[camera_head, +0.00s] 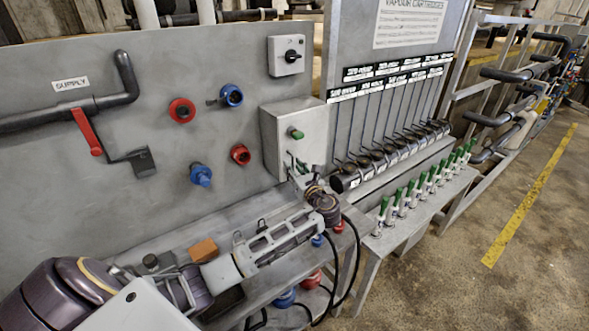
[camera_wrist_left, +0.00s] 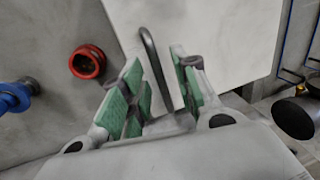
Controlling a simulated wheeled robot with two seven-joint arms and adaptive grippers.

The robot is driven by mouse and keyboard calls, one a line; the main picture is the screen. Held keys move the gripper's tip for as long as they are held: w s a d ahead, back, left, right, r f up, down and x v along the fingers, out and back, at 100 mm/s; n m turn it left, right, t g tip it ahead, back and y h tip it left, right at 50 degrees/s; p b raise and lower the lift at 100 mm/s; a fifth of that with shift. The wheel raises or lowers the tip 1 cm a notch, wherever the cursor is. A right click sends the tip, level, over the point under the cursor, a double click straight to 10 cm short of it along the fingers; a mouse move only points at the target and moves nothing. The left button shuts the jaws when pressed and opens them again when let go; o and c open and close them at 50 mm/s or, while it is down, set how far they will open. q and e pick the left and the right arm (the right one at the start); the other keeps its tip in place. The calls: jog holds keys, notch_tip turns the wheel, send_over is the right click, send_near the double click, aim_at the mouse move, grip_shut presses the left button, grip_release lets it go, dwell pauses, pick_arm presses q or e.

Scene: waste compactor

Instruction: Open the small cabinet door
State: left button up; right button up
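The small cabinet (camera_head: 277,130) is a grey metal box on the wall panel, left of the cartridge board, and its door looks shut. In the left wrist view its pale door (camera_wrist_left: 215,40) fills the upper right, with a dark bar handle (camera_wrist_left: 148,45) on it. My left gripper (camera_head: 297,150) is in front of the cabinet. In the left wrist view the green-padded fingers of my left gripper (camera_wrist_left: 158,90) are apart, with the lower part of the handle between them. I cannot tell whether the pads touch it. My right gripper is not in view.
Red and blue fittings (camera_head: 240,154) sit on the panel left of the cabinet. A grey switch box (camera_head: 290,55) is above it. A row of dark cylinders (camera_head: 390,160) and green-topped valves (camera_head: 412,190) stand to the right. The floor at right is clear.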

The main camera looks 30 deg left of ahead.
pick_arm(q)
grip_shut()
dwell(0.4)
jog(key=shift+d, duration=0.2)
